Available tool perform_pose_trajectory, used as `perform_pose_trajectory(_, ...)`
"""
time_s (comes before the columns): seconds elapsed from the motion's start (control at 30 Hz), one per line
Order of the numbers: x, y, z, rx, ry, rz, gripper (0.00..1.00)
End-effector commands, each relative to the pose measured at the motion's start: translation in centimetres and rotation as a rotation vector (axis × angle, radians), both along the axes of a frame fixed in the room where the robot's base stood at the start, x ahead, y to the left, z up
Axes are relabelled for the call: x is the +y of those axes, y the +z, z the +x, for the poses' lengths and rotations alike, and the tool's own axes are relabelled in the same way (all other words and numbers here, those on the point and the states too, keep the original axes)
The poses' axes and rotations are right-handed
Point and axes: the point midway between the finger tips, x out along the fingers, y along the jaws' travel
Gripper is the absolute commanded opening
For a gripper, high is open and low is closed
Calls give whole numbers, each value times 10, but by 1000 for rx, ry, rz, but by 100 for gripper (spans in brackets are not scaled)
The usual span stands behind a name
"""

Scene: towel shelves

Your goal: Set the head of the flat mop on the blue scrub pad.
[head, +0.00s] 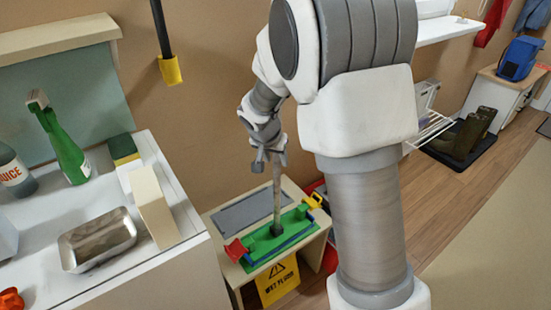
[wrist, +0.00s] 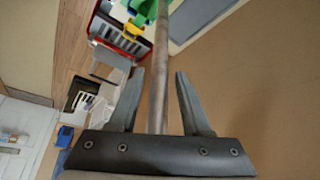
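The flat mop has a thin grey-brown handle (head: 277,195) standing nearly upright over a green head (head: 262,243) with a red end and a yellow end. The head is at a low wooden stand. A blue strip (head: 290,245), apparently the scrub pad, shows along the head's front edge; most of it is hidden under the green, and I cannot tell how fully they touch. My gripper (head: 268,158) is at the handle's upper part. In the wrist view, the handle passes between my gripper's fingers (wrist: 160,74), which are spread with gaps on both sides. Part of the green head shows at the top (wrist: 142,8).
The stand bears a grey panel (head: 240,213) behind the mop head, with a yellow wet-floor sign (head: 277,281) at its front. A white counter at left holds a metal tray (head: 97,241), a green spray bottle (head: 66,148) and other items.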

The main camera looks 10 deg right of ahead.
Motion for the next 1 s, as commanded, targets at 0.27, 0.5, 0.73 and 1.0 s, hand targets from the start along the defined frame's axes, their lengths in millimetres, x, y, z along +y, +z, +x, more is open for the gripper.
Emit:
perform_pose_trajectory(0.27, 0, -1, -1, 3, -1, 0, 63)
perform_pose_trajectory(0.5, 3, 11, -6, 3, 0, 0, 63)
perform_pose_trajectory(0.73, 15, 57, -24, -1, 1, 2, 63)
perform_pose_trajectory(1.0, 31, 115, -49, 0, 1, 0, 63)
